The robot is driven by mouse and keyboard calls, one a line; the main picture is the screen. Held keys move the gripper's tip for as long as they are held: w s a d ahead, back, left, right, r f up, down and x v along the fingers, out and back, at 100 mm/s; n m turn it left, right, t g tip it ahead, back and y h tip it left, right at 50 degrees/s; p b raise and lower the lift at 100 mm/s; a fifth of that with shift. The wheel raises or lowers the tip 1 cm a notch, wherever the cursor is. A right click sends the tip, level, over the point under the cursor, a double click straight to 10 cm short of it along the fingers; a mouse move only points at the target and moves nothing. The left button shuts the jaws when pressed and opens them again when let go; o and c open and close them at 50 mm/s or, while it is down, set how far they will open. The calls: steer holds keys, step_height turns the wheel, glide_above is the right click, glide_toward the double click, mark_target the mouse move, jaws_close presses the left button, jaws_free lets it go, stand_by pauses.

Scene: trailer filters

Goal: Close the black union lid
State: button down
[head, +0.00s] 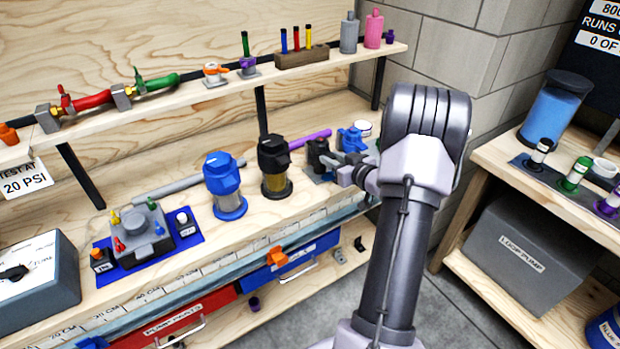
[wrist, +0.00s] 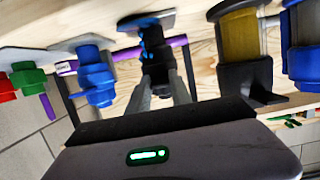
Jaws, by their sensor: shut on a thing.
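The black union lid (head: 318,152) is at the right part of the workbench, to the right of the black filter housing. My gripper (head: 333,168) reaches in from the right at it. In the wrist view the two grey fingers of my gripper (wrist: 160,98) are on either side of the black lid (wrist: 156,72) and shut on it. Blue parts (wrist: 150,24) show at its base plate. The fingers hide part of the lid, and I cannot tell how far it is turned or seated.
A blue union (head: 352,140) stands close on the right. The black filter housing (head: 274,170) with a yellow bowl and the blue filter housing (head: 226,187) stand on the left. A purple pipe (head: 310,139) runs behind. The upper shelf (head: 215,99) overhangs the bench's back.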

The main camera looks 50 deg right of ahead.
steer(key=shift+a+f+t, duration=0.15)
steer(key=shift+f+t, duration=0.15)
steer(key=shift+f, duration=0.15)
steer(key=shift+f+t, duration=0.3)
steer(key=shift+t, duration=0.2)
steer(key=shift+f, duration=0.15)
steer(key=c, duration=1.2)
jaws_free()
steer(key=shift+o, duration=0.2)
steer(key=shift+s, duration=0.1)
